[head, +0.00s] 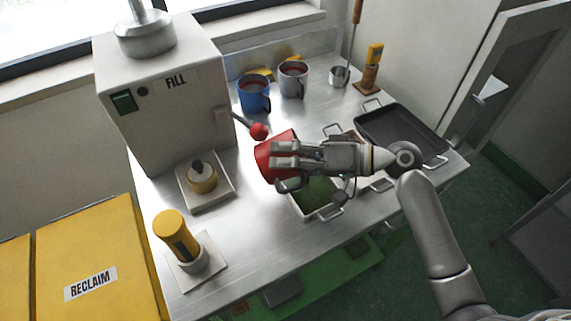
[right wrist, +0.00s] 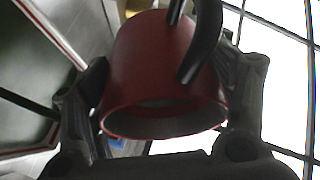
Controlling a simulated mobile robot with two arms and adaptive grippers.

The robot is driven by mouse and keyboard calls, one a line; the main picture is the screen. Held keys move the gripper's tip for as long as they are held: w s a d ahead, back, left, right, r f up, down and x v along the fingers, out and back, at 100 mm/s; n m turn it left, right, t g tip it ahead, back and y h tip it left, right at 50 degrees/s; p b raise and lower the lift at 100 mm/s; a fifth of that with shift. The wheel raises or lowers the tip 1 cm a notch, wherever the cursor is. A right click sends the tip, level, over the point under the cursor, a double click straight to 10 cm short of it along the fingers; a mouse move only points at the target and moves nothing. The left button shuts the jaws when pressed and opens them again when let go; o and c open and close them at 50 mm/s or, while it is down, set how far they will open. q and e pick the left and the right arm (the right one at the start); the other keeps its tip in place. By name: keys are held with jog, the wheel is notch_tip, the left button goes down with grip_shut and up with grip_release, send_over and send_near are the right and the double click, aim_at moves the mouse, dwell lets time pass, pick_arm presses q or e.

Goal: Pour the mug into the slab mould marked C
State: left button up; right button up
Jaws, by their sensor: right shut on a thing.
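My right gripper (head: 283,165) is shut on a red mug (head: 266,160) and holds it above the steel table, at the left end of a slab mould with a green inside (head: 316,192). The mug looks tilted in the head view. In the right wrist view the mug (right wrist: 160,75) sits between my fingers, with its round rim towards the camera. My gripper and arm hide part of the mould and what lies behind it. I cannot read a letter C on any mould. My left gripper is not in view.
A blue mug (head: 254,94) and a grey mug (head: 293,79) stand at the back. A FILL machine (head: 165,105) with a red-knobbed lever (head: 259,131) is at the left. A dark tray (head: 400,130) lies at the right. A yellow-handled tool (head: 174,233) stands at the front left.

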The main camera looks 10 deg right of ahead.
jog(key=shift+d+r+m+t+y+b, duration=0.25)
jog(key=shift+y+b, duration=0.55)
jog(key=shift+b, duration=0.65)
jog(key=shift+d+r+m+t+y+b, duration=0.15)
jog(key=shift+d+r+m+y+b, duration=0.15)
jog(key=shift+y+b, duration=0.85)
jog(key=shift+d+r+m+b, duration=0.15)
jog(key=shift+m+b, duration=0.1)
jog(key=shift+b, duration=0.5)
jog(key=shift+w, duration=0.1)
